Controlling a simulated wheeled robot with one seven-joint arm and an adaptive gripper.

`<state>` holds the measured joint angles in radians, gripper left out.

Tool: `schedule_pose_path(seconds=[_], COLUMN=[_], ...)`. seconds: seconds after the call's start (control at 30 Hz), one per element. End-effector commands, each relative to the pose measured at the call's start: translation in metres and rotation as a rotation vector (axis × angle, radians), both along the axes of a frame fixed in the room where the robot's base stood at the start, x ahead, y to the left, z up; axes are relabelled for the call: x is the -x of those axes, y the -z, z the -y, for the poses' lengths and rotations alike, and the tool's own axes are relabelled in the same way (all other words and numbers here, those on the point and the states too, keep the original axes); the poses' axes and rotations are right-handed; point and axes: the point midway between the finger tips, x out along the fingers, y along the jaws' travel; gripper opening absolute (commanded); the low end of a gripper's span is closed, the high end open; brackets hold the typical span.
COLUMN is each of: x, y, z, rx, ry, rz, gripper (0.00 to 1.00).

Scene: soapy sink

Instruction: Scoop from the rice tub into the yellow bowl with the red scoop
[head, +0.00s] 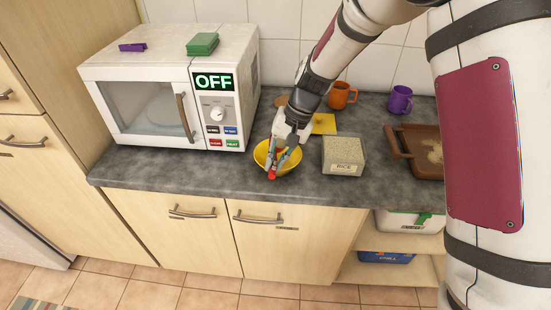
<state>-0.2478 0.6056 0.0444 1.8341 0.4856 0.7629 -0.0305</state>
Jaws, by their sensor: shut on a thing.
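The yellow bowl (263,163) stands on the grey counter to the right of the microwave. The rice tub (344,153), a clear square tub labelled RICE and full of pale grains, stands to its right, apart from it. My gripper (275,172) is over the bowl, pointing down, and is shut on the red scoop (273,177). Only a small red part of the scoop shows, at the bowl's front side. The gripper hides much of the bowl's inside, so I cannot tell whether rice is in the scoop or bowl.
A white microwave (145,100) marked OFF stands at the left. A brown tray (402,143) is on the right. An orange mug (342,95), a purple mug (400,99) and a yellow flat item (325,124) are behind. The counter's front edge (200,192) is close to the bowl.

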Motion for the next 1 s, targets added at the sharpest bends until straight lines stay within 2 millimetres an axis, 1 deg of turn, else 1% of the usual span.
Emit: schedule_pose_path(seconds=[0.07, 0.47, 0.73, 1.0], x=[-0.0004, 0.0002, 0.0006, 0.0007], y=[0.0011, 0.0022, 0.0033, 0.0038], z=[0.0028, 0.0045, 0.0046, 0.0039], rx=[-0.06, -0.385, -0.654, -0.829], ry=[0.013, 0.049, 0.076, 0.086], rz=[-0.001, 0.01, 0.018, 0.027], gripper=[0.0, 0.0, 0.0, 0.0])
